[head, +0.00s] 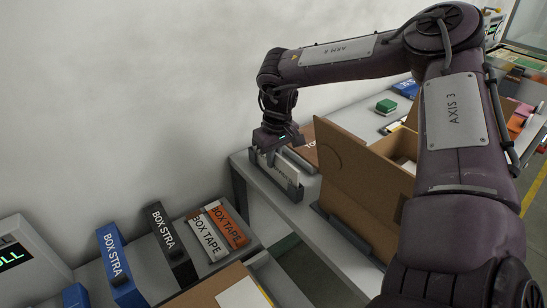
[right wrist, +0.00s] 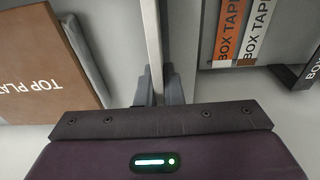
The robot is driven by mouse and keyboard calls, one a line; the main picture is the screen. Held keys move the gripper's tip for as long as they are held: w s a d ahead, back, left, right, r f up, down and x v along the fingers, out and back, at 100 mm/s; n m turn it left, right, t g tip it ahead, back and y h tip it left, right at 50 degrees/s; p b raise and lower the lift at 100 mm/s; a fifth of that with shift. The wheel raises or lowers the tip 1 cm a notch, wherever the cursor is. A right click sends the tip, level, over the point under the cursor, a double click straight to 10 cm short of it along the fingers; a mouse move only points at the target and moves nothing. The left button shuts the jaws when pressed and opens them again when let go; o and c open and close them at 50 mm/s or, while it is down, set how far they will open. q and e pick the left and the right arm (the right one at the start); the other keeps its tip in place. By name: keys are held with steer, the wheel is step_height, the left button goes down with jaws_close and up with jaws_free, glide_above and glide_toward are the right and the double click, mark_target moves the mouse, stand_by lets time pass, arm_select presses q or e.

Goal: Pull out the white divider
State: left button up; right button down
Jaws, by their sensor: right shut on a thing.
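The white divider (head: 284,171) stands upright in a dark grey slotted holder (head: 297,187) at the left end of the far table. My right gripper (head: 274,152) reaches down to it from above and is shut on its upper edge. In the right wrist view the divider (right wrist: 152,42) is a thin pale strip running up from between the two grey fingers (right wrist: 157,88). The divider's lower part is hidden by the holder, so I cannot tell how deep it sits. My left gripper is not in view.
A brown TOP PLATE box (right wrist: 45,60) lies close beside the holder. An open cardboard box (head: 350,185) stands to its right. BOX TAPE boxes (head: 217,230) and a black BOX STRA box (head: 170,243) are on the nearer table, across a gap. A wall stands behind.

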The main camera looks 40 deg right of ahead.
steer(key=shift+r, duration=0.65)
steer(key=shift+r, duration=0.1)
steer(key=shift+r+p, duration=1.7)
steer(key=shift+r, duration=1.6)
